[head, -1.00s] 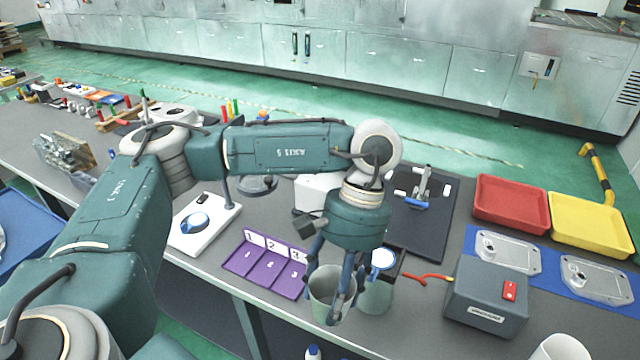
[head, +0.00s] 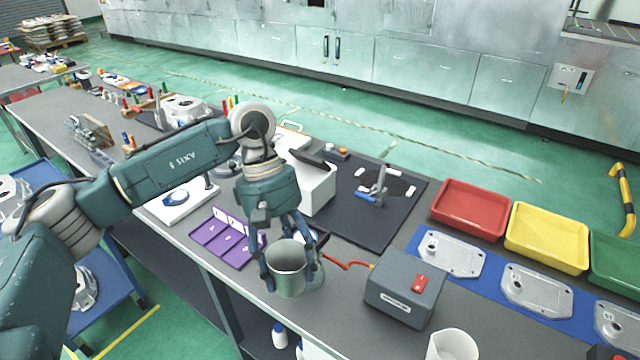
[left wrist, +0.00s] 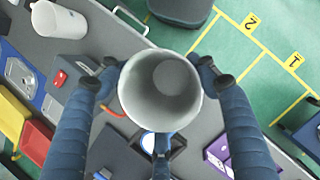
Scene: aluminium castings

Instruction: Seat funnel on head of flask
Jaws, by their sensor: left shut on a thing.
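My left gripper (head: 292,272) is shut on a grey-green cup-like vessel (head: 287,260), with one finger on each side. The vessel looks upright, open end up, over the front edge of the bench. In the left wrist view the vessel (left wrist: 162,92) fills the middle, and I see down its wide mouth to a grey bottom. I cannot make out a clear funnel or flask shape, nor whether the held vessel touches the bench. My right gripper is not in view.
A grey box with a red switch (head: 404,288) stands right of the vessels, with a red cable beside it. A white cup (head: 452,346) stands at the front edge. A purple numbered tray (head: 222,240) lies to the left. Red (head: 470,208) and yellow (head: 546,237) trays lie right.

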